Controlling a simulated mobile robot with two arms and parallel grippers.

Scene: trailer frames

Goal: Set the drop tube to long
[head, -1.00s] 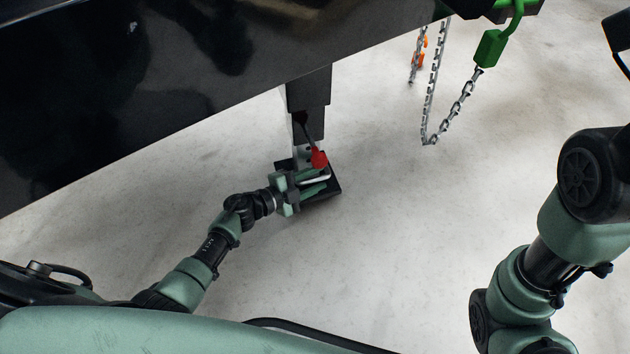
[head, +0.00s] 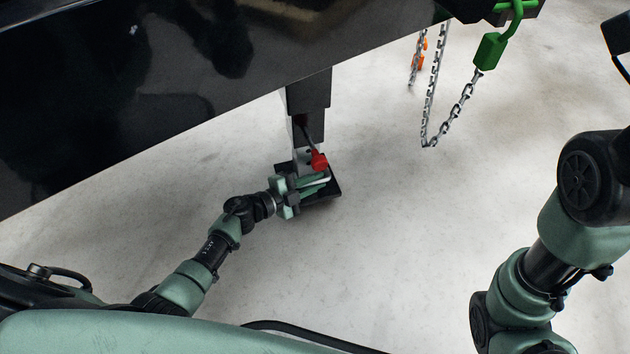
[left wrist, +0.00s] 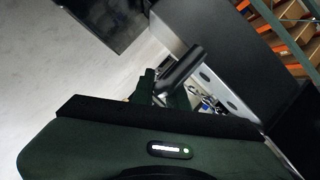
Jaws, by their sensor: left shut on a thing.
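The black support leg (head: 308,92) hangs from the trailer frame, and the lighter drop tube (head: 301,160) comes out of its lower end. The drop tube stands on or just above a dark foot plate (head: 322,194); I cannot tell which. My left gripper (head: 315,182) is at the tube's foot, shut on a pale metal bar handle (head: 323,180) beside the tube. In the left wrist view the grey bar (left wrist: 180,68) lies between the fingers, close to a face with round holes (left wrist: 232,103). A red piece (head: 319,161) hangs just above the gripper. My right gripper is out of view.
The dark trailer frame (head: 130,95) spans the upper left above the leg. A looped chain (head: 452,112) and a green block (head: 490,50) hang at the upper right. Pale floor (head: 390,240) is clear around the leg. Orange and wooden shelving (left wrist: 290,45) shows in the left wrist view.

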